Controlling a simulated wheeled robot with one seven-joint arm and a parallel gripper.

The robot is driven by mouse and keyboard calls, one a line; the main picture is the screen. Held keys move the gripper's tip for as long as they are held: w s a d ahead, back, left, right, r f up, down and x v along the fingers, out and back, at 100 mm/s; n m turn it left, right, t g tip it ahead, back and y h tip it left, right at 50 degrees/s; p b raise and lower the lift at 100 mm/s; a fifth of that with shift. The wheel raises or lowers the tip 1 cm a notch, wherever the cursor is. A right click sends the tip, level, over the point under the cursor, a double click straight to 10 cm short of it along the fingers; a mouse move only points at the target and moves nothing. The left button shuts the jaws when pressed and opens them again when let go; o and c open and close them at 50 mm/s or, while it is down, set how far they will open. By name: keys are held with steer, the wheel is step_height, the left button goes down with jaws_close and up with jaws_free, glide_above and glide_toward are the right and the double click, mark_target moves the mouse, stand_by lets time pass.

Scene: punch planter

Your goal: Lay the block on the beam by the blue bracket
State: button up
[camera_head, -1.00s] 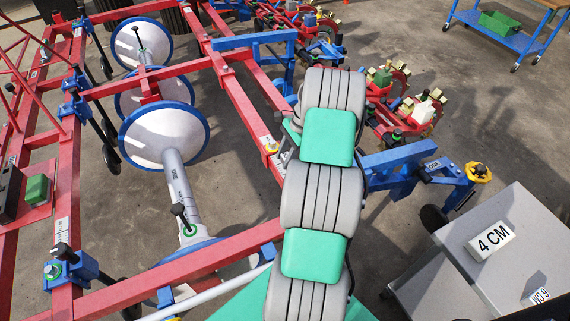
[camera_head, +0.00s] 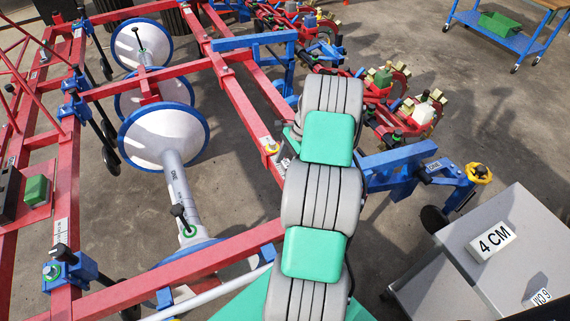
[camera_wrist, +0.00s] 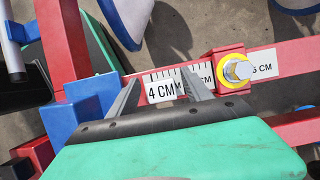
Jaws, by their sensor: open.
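A white block marked 4 CM (camera_wrist: 162,91) sits between the fingers of my gripper (camera_wrist: 161,80) in the wrist view. It appears to lie on the red beam (camera_wrist: 292,58), against a ruler strip. My gripper is open, with one finger on each side of the block; whether either finger touches it I cannot tell. The blue bracket (camera_wrist: 92,100) is just left of the left finger. In the head view my arm hides the block and most of my gripper, over the red beam (camera_head: 240,100).
A yellow-ringed bolt (camera_wrist: 236,71) stands on the beam right of my gripper. White discs with blue rims (camera_head: 163,136) hang left of the arm.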

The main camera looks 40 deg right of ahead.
steer(key=p+v, duration=0.2)
steer(key=v, duration=1)
steer(key=w+a+r+n+h, duration=0.1)
steer(key=w+a+r+n, duration=0.15)
steer(key=a+r, duration=0.2)
steer(key=w+a+r+n, duration=0.1)
steer(key=a+r+n, duration=0.2)
steer(key=a, duration=0.3)
steer(key=s+a+r+n+h, duration=0.1)
steer(key=a+r+n, duration=0.15)
steer(key=a, duration=0.35)
steer(key=a+r+n, duration=0.2)
steer(key=a+n, duration=0.1)
steer(key=a, duration=0.4)
steer(key=s+a+n+t+h, duration=0.1)
steer(key=s+a+n+h, duration=0.1)
steer(key=s+a+n, duration=0.8)
steer(key=s+a, duration=0.2)
steer(key=s, duration=0.1)
steer(key=shift+s+f+n, duration=0.2)
steer(key=shift+s+n, duration=0.1)
steer(key=shift+s, duration=0.1)
